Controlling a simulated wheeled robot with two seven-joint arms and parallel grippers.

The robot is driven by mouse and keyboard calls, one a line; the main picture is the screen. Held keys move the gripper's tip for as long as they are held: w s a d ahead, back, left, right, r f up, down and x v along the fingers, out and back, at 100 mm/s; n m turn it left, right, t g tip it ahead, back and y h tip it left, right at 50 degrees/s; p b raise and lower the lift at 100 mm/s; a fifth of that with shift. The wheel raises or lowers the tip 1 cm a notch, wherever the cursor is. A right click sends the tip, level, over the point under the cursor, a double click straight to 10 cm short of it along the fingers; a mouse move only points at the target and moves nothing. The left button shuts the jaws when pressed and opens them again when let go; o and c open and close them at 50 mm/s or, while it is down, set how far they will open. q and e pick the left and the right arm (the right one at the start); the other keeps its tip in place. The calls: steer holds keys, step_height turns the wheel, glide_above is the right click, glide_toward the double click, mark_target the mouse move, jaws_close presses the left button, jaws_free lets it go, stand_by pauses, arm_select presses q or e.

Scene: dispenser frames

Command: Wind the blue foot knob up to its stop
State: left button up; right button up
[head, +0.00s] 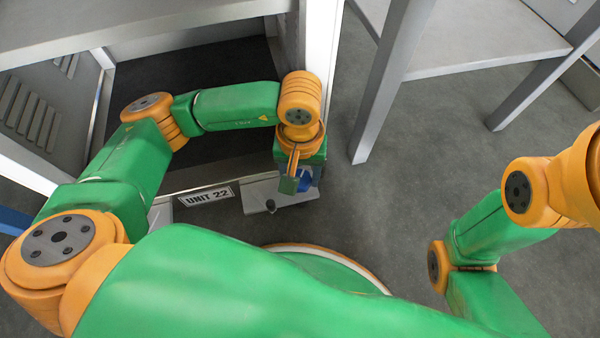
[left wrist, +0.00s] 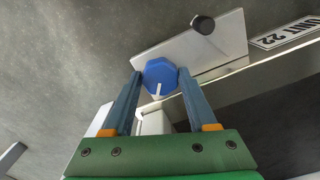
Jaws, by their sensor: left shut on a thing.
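The blue foot knob (left wrist: 160,74) is a blue many-sided knob with a white pointer mark, seen between my left gripper's fingertips in the left wrist view. In the head view the blue knob (head: 305,181) shows partly, low at the frame's front right corner, behind my gripper. My left gripper (left wrist: 159,77) is shut on the knob, one finger on each side; it also shows in the head view (head: 297,183). My right arm is at the right of the head view, but its gripper is out of view.
A light plate (head: 285,195) with a small black knob (head: 270,205) lies by the blue knob. A "UNIT 22" label (head: 207,197) is on the frame's lower front. A grey table (head: 490,45) with legs stands at the back right. The floor right of the knob is clear.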

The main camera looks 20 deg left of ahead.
arm_select(q)
steer(key=n, duration=0.4)
steer(key=shift+n, duration=0.3)
steer(key=n, duration=0.3)
steer(key=shift+w+n, duration=0.1)
steer(key=shift+n, duration=0.2)
steer(key=n, duration=0.3)
steer(key=shift+n, duration=2.1)
steer(key=o, duration=1.4)
steer(key=shift+c, duration=0.2)
